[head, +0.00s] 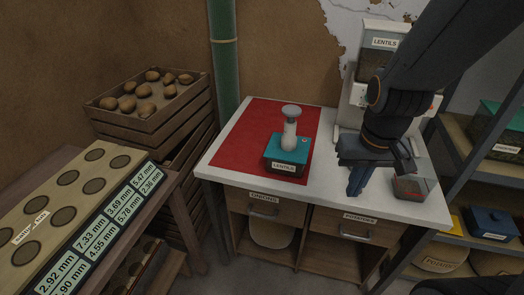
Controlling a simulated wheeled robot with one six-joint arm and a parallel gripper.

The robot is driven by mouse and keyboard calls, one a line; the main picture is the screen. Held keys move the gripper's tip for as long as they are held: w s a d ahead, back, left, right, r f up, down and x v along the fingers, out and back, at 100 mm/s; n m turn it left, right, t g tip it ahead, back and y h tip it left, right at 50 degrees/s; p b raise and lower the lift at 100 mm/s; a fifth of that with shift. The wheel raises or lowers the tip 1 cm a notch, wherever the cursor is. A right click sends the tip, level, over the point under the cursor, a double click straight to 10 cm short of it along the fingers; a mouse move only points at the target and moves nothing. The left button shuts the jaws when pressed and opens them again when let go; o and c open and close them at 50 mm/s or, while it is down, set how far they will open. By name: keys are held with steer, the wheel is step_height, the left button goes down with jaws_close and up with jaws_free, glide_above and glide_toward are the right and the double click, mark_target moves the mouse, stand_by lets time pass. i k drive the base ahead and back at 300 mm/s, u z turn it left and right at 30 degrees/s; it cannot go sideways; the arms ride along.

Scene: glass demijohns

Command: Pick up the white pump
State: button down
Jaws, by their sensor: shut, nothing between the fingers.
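A white, bottle-shaped object with a flat round grey top, which looks like the white pump (289,132), stands upright on a teal-lidded box (285,163) labelled LENTILS. The box sits on the red mat (235,150) on the white-topped table. My gripper (355,187) points down over the tabletop, to the right of the box and apart from it. Its fingers are shut with nothing seen between them. My dark arm comes in from the upper right and hides part of the table's back right.
A white dispenser (383,43) labelled LENTILS stands at the back. A small clear container (410,188) with reddish contents is right of my gripper. Wooden crates of potatoes (148,97) stand left, a shelf (470,150) right. Bare tabletop lies between mat and gripper.

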mark_target(289, 139)
steer(key=u, duration=1.5)
steer(key=k, duration=0.7)
steer(key=z, duration=0.8)
steer(key=i, duration=1)
steer(key=z, duration=0.1)
